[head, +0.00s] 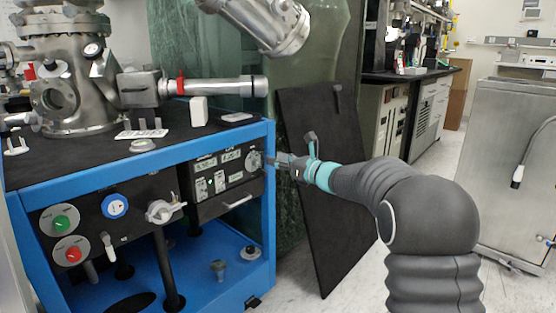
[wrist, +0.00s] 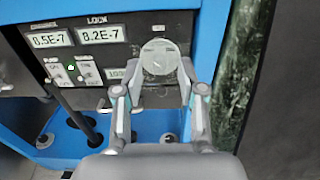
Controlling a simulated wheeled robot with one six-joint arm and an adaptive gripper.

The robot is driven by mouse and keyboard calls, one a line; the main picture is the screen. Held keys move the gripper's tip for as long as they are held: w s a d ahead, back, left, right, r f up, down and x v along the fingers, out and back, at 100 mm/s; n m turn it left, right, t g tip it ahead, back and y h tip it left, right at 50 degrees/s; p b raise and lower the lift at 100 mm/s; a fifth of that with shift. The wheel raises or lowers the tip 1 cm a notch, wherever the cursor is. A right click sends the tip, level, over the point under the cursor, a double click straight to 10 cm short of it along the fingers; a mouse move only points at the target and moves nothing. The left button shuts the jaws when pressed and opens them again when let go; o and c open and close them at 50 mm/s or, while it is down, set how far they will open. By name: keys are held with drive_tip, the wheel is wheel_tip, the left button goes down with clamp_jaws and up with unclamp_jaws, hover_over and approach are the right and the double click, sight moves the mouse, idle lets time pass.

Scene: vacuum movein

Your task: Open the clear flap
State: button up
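The clear flap (wrist: 160,57) appears as a round, translucent disc on the black control panel, right of the two lit displays. It also shows in the head view (head: 254,160) near the blue frame's right post. It appears to lie flat over the panel; what is under it cannot be made out. My gripper (wrist: 160,68) is open and empty, its two fingertips on either side of the disc's lower part. In the head view my gripper (head: 276,161) reaches in from the right at the panel's height. I cannot tell whether the fingertips touch the flap.
The blue cart (head: 130,166) carries steel vacuum chambers on its black top. Its front has a green button (head: 62,222), a red button (head: 73,254) and a valve handle (head: 164,210). A dark board (head: 325,210) leans right of the cart, close to my arm.

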drive_tip(key=shift+a, duration=0.1)
clamp_jaws()
unclamp_jaws()
drive_tip(key=v, duration=1.2)
drive_tip(key=shift+o, duration=0.3)
